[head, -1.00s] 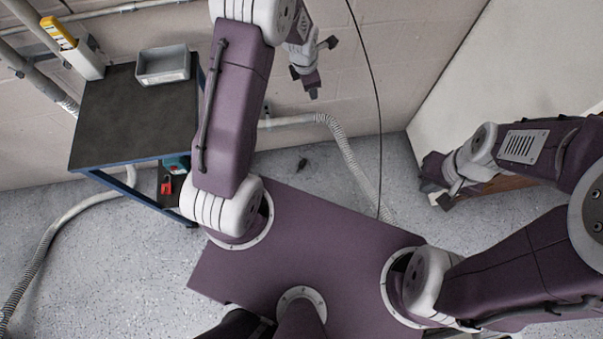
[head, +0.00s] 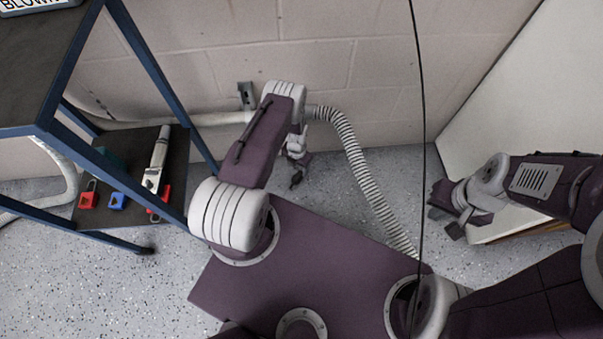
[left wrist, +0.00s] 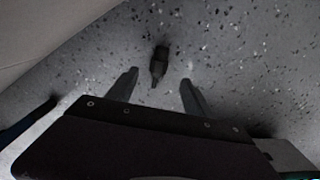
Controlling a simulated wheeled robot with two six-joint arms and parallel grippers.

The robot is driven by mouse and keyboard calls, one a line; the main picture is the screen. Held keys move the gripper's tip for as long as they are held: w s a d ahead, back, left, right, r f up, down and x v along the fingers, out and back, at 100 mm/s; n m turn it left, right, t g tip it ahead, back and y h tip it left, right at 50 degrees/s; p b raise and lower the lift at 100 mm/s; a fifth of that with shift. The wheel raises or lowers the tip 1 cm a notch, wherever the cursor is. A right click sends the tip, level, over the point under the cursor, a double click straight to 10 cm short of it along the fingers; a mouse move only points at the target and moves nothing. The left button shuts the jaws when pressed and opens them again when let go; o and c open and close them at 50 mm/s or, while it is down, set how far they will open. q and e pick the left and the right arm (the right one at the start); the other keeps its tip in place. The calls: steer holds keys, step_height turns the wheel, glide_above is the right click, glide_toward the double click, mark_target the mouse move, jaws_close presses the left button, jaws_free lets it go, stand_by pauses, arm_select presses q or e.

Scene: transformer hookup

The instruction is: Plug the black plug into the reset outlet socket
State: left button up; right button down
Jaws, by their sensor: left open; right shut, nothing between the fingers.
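The black plug (left wrist: 159,62) lies on the speckled floor. In the left wrist view it sits between and just beyond the open fingertips of my left gripper (left wrist: 160,78), apart from both. In the head view my left gripper (head: 298,160) is low near the wall, and the dark plug (head: 296,181) shows just below it. A small grey box (head: 246,95) is fixed to the block wall, left of my left arm; it looks like an outlet, but its face is too small to read. My right gripper (head: 447,208) is shut and empty at the right.
A blue-framed cart (head: 150,75) stands at the left, with red and blue padlocks (head: 117,200) on its lower shelf (head: 100,215). A ribbed grey hose (head: 352,165) runs down the wall to the floor. A thin black cable (head: 418,130) hangs at centre right. A pale panel (head: 500,110) stands at right.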

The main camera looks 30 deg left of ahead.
mark_target(297, 177)
arm_select(q)
steer(key=shift+s+f+b, duration=0.15)
steer(key=shift+f+b, duration=0.2)
step_height(297, 177, down, 3)
steer(key=shift+f+b, duration=0.15)
steer(key=shift+b, duration=1)
step_height(297, 177, down, 5)
steer(key=b, duration=0.4)
steer(key=shift+a+f+b, duration=0.1)
steer(key=shift+f+b, duration=0.05)
steer(key=shift+b, duration=0.15)
steer(key=shift+r, duration=0.2)
jaws_close()
